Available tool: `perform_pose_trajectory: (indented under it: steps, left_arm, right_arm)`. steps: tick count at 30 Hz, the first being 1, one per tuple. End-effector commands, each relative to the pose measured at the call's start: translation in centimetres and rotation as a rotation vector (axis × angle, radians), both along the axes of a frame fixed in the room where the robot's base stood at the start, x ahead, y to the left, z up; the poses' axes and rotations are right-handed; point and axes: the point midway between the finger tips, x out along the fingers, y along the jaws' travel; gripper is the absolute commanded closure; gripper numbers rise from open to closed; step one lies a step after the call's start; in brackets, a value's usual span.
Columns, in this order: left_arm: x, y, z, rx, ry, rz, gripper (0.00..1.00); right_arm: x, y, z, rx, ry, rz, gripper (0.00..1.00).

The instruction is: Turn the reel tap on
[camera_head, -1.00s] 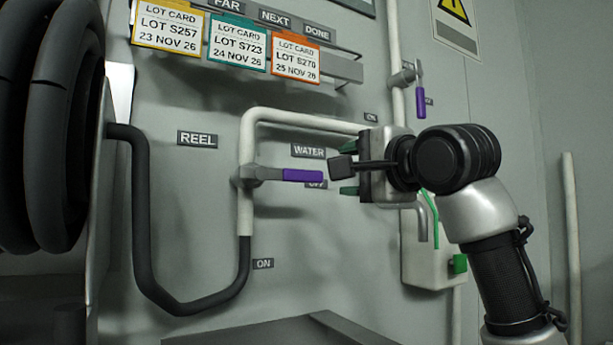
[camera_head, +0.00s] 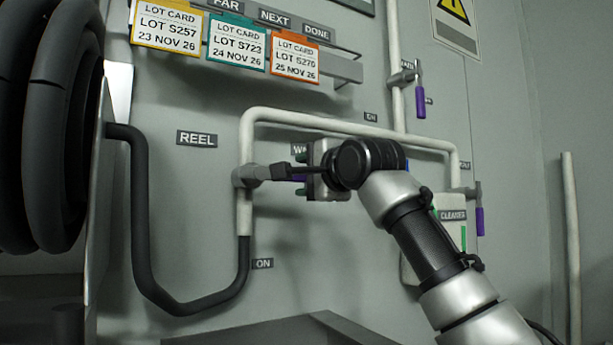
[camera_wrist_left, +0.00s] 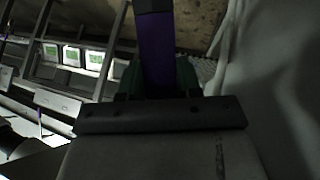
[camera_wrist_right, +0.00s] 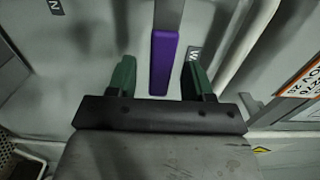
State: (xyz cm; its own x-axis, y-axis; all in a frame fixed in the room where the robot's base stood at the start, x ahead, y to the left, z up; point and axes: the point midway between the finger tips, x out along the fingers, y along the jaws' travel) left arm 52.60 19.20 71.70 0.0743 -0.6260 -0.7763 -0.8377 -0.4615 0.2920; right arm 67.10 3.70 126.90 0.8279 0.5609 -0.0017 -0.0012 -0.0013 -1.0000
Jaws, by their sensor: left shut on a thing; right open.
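The reel tap (camera_head: 247,175) sits on the white pipe below the REEL label. Its lever points right, level; its purple grip (camera_head: 299,178) is mostly hidden behind my right gripper (camera_head: 303,173) in the head view. In the right wrist view the purple grip (camera_wrist_right: 163,62) lies between the green fingertips of my right gripper (camera_wrist_right: 160,72), with a gap on each side. My right gripper is open. My left gripper (camera_wrist_left: 158,80) is out of the head view; in the left wrist view it is shut on a purple bar (camera_wrist_left: 156,45).
A hose reel (camera_head: 55,130) stands at the left, with a dark hose (camera_head: 142,220) looping to the pipe. Other purple-handled taps are on the right (camera_head: 419,95) and lower right (camera_head: 479,215). The ON label (camera_head: 263,264) is below the reel tap. Lot cards hang above.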

Motion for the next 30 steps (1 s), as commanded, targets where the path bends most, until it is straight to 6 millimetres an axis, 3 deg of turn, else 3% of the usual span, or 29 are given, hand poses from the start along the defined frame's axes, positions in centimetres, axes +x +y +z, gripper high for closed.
perform_pose_trajectory:
  steps: [13, 23, 30]
  left_arm:
    - [0.02, -0.02, 0.10, -0.002, -0.002, 0.000, 1.00]
    - [0.03, -0.01, 0.10, -0.002, -0.002, 0.000, 1.00]
    - [0.03, -0.02, 0.09, -0.002, -0.002, 0.000, 1.00]
  right_arm:
    - [0.47, 0.30, 0.02, 0.001, -0.001, -0.001, 0.49]
    - [0.47, 0.29, 0.00, 0.000, 0.000, -0.001, 0.99]
    - [0.48, 0.31, -0.09, 0.002, 0.003, -0.001, 1.00]
